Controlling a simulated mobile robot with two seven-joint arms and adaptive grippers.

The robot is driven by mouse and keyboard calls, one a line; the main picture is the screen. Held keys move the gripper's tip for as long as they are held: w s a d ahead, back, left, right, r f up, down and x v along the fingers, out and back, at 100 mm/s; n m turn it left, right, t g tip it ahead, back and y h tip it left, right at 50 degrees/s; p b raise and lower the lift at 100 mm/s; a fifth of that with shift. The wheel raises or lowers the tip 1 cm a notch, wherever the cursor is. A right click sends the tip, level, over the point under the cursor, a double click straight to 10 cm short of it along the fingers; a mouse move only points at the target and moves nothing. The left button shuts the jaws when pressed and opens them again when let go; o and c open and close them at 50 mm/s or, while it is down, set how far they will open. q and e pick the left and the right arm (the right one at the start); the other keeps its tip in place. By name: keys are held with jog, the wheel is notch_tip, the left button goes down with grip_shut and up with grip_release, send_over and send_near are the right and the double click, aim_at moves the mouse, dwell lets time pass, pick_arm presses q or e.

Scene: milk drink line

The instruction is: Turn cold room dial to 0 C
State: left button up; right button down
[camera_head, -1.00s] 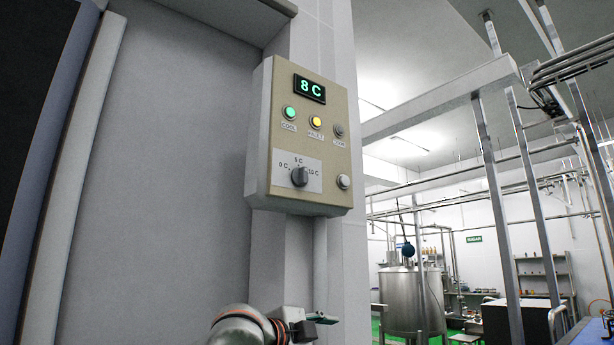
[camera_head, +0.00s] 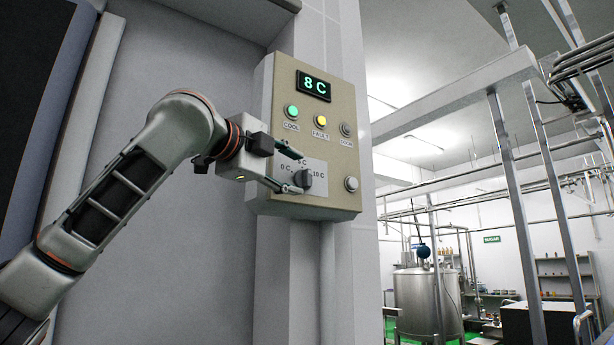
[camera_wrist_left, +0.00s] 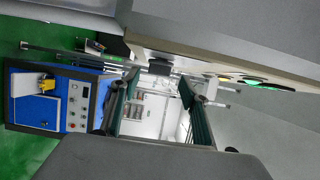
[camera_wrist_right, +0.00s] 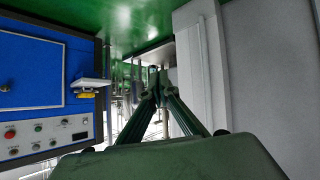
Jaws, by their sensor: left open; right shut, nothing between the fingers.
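The beige control box (camera_head: 340,120) on the wall has a display (camera_head: 314,86) reading 8 C. The dark dial (camera_head: 304,180) sits low on the box, with 0 C marked left, 5 C above and 10 C right. Its exact pointing is hard to tell. My left gripper (camera_head: 297,173) is open at the box, its fingers above and below the dial's left side; contact cannot be told. In the left wrist view the dark knob (camera_wrist_left: 160,70) appears between the fingertips. My right gripper (camera_wrist_right: 157,78) is shut and empty; it is outside the head view.
A green lamp (camera_head: 292,112), a yellow lamp (camera_head: 320,121) and a pale button (camera_head: 351,184) are on the box. A steel tank (camera_head: 428,302) and metal posts stand to the right. A blue machine (camera_wrist_right: 45,95) shows in the right wrist view.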

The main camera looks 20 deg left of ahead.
aim_at(306, 178)
pick_arm(q)
jog(key=shift+p+x, duration=0.75)
jog(key=shift+x, duration=2.05)
pick_arm(e)
jog(key=shift+s+d+f+g+h, duration=0.15)
jog(key=shift+s+d+f, duration=0.15)
jog(key=shift+d, duration=0.2)
jog(key=shift+s+d+f+g+h, duration=0.2)
jog(key=shift+s+d, duration=0.1)
jog(key=shift+d, duration=0.15)
pick_arm(q)
jog(key=shift+d, duration=0.1)
jog(key=c, duration=1.1)
pick_arm(e)
jog(key=shift+a, duration=0.2)
